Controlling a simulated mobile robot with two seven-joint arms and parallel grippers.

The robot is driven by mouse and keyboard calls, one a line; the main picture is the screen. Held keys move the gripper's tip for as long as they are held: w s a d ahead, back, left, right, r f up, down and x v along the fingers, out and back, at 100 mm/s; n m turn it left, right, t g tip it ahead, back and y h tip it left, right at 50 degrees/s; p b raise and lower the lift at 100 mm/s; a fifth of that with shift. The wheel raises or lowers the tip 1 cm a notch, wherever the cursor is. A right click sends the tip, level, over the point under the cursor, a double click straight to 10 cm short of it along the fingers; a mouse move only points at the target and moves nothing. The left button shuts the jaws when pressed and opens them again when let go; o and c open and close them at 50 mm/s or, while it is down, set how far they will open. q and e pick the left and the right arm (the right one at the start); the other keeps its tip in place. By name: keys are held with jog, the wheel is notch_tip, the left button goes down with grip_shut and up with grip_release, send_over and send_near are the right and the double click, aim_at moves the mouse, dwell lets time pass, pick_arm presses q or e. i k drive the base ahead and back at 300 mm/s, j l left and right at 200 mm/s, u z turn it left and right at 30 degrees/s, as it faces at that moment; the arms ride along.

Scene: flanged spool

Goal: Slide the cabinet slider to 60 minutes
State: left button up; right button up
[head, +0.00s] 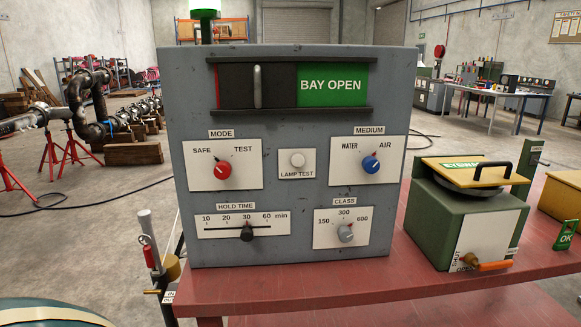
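The grey cabinet (290,120) stands upright on a red bench in the head view. Its HOLD TIME slider plate (215,231) is at the lower left of the front, marked 10, 20, 30 and 60 min from left to right. The black slider knob (247,234) sits under the 30 mark, left of the 60 mark. Nothing covers the knob or the scale. Neither of my grippers shows in this view.
The red MODE knob (222,170), blue MEDIUM knob (371,165), LAMP TEST button (297,159) and grey CLASS knob (345,233) share the front. A sliding BAY OPEN panel (332,86) is above. A green box (466,222) stands right on the red bench (330,286).

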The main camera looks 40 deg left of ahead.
aim_at(247, 234)
jog(key=u, duration=1.2)
